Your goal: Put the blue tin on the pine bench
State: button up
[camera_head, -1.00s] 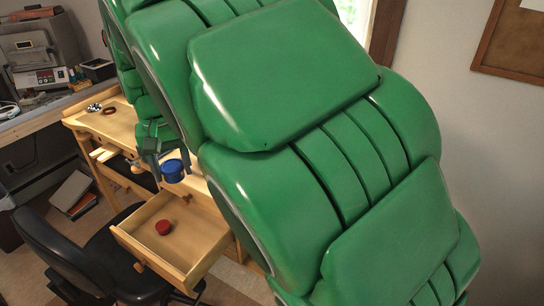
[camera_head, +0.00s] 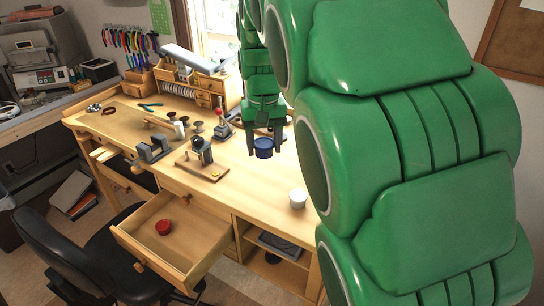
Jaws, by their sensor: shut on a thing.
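The blue tin (camera_head: 264,148) is a small round dark-blue tin. My gripper (camera_head: 264,143) points down and is shut on it. The tin appears held above the pine bench (camera_head: 245,185), over its right part; I cannot tell the exact height. The bench is a light wooden workbench with an open drawer (camera_head: 150,217) at its front. My green arm hides the bench's right end.
A red tin (camera_head: 164,227) lies in the open drawer. A white tin (camera_head: 298,198) stands near the bench's front edge. A vise (camera_head: 153,150) and small tools crowd the left and middle. A black chair (camera_head: 75,255) stands in front. Bare wood shows left of the white tin.

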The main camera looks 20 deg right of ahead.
jog(key=s+d+m, duration=0.1)
jog(key=s+d, duration=0.2)
jog(key=d, duration=1)
jog(key=w+d+f, duration=0.1)
jog(key=w+f, duration=0.3)
jog(key=w+d+f, duration=0.1)
jog(key=w+f, duration=0.4)
jog(key=w+d+f, duration=0.1)
jog(key=w+f, duration=0.3)
jog(key=f, duration=0.1)
jog(key=shift+w, duration=0.15)
jog(key=shift+w+d+f, duration=0.1)
jog(key=shift+w+f, duration=0.15)
jog(key=shift+f, duration=0.2)
notch_tip(320, 180, down, 3)
jog(key=shift+w+f, duration=0.1)
jog(key=shift+f, duration=0.1)
